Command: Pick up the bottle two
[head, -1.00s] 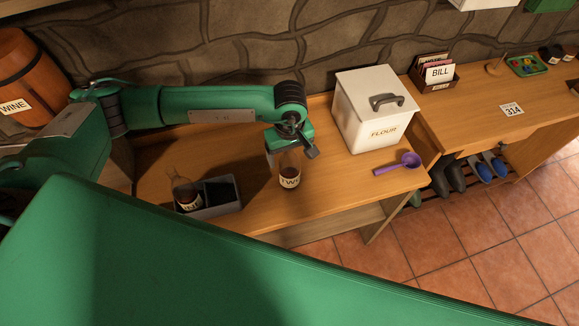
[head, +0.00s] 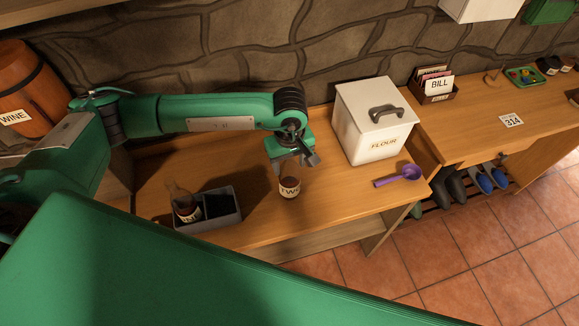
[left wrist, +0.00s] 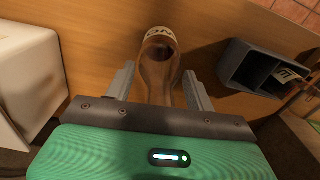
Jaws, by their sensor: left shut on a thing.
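My right gripper is not in view.
A grey two-part tray (head: 212,221) to the left holds another bottle (head: 184,203) in its left compartment. A wine barrel (head: 30,98) is at far left.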

